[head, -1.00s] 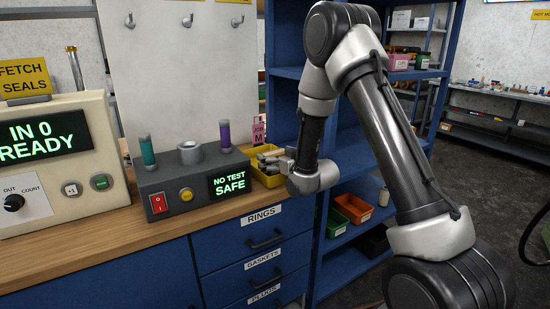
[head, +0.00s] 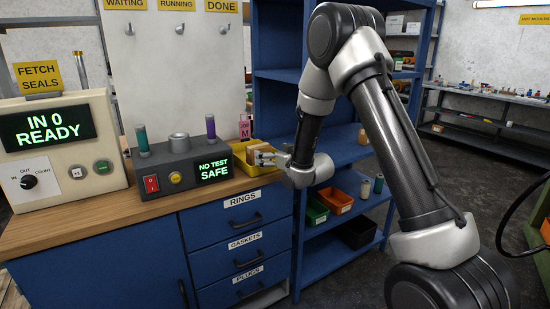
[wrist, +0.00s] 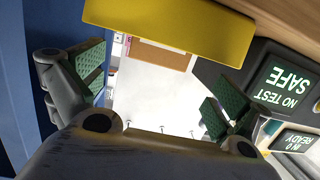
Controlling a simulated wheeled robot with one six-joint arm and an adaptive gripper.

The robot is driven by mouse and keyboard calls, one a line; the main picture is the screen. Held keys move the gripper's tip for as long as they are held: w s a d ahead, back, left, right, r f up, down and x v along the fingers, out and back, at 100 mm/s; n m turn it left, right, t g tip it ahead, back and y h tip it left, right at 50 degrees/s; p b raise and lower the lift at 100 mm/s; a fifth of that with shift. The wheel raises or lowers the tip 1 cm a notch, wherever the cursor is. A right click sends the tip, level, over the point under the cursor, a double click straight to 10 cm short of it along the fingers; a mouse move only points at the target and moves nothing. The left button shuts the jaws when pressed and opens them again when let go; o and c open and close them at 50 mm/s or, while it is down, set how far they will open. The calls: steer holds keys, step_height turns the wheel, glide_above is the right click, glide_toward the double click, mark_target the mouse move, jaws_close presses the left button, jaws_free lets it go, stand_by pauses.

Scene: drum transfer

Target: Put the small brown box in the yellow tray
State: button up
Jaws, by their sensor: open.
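The yellow tray (head: 243,172) stands at the right end of the wooden counter. Its wall (wrist: 170,25) fills the upper middle of the wrist view, which is upside down. The small brown box (head: 254,149) appears to stand inside the tray and shows above its rim. In the wrist view the box (wrist: 158,57) shows past the tray's wall; its lower part is hidden. My gripper (head: 270,157) is open just right of the tray. In the wrist view my gripper (wrist: 155,95) has its fingers spread wide, with nothing held between them.
The blue shelf unit (head: 345,153) holds orange (head: 336,200) and green bins right of the counter. Drawers lie below the counter.

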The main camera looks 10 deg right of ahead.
steer(key=shift+s+d, duration=0.1)
steer(key=shift+s, duration=0.1)
steer(key=s+d+r+m+g+h, duration=0.2)
steer(key=s+d+r+g+h, duration=0.25)
steer(key=s+d+r, duration=0.8)
steer(key=s+d+m+g, duration=0.1)
steer(key=s+g, duration=0.2)
steer(key=s, duration=1.4)
steer(key=s+d+r+m+g+h, duration=0.1)
steer(key=s+d+g, duration=0.1)
steer(key=s, duration=1.5)
steer(key=shift+s+d+g, duration=0.25)
steer(key=shift+s+g, duration=0.15)
steer(key=shift+g, duration=0.35)
